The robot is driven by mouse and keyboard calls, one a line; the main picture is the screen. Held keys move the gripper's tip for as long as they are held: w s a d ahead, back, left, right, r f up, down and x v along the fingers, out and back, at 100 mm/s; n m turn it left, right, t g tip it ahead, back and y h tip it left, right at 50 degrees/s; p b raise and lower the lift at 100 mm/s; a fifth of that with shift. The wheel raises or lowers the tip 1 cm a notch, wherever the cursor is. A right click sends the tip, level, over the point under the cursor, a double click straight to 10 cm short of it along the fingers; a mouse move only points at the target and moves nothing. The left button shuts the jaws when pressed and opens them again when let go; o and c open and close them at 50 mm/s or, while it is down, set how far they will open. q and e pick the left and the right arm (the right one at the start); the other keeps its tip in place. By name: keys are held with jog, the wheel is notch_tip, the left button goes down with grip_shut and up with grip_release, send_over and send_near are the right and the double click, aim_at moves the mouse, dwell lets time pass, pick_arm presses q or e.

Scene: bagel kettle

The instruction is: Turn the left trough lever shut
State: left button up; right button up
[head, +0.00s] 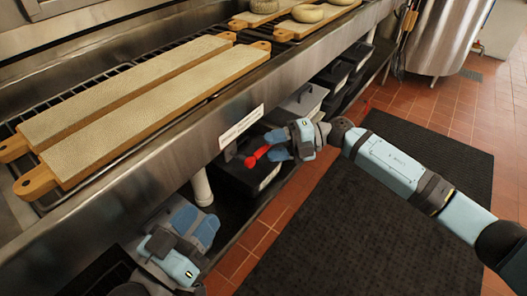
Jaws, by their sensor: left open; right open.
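A red lever (257,155) shows under the front edge of the steel trough, next to a white pipe and above a dark bin. My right gripper (275,144) is open with its fingers right at the lever's right end. I cannot tell whether they touch it or surround it. My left gripper (197,222) is open and empty, low at the left under the trough's edge, apart from the lever.
The trough's steel front (150,165) runs diagonally above both grippers. Long boards (150,105) lie on its rack, with bagels (307,13) farther back. A white pipe (201,187) and dark bin (250,172) stand below. A black mat (375,215) covers open floor at right.

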pick_arm(q)
jog(key=shift+w+f, duration=0.1)
jog(key=shift+f, duration=0.4)
pick_arm(e)
jog(key=shift+x, duration=1.45)
jog(key=shift+c, duration=0.3)
grip_shut()
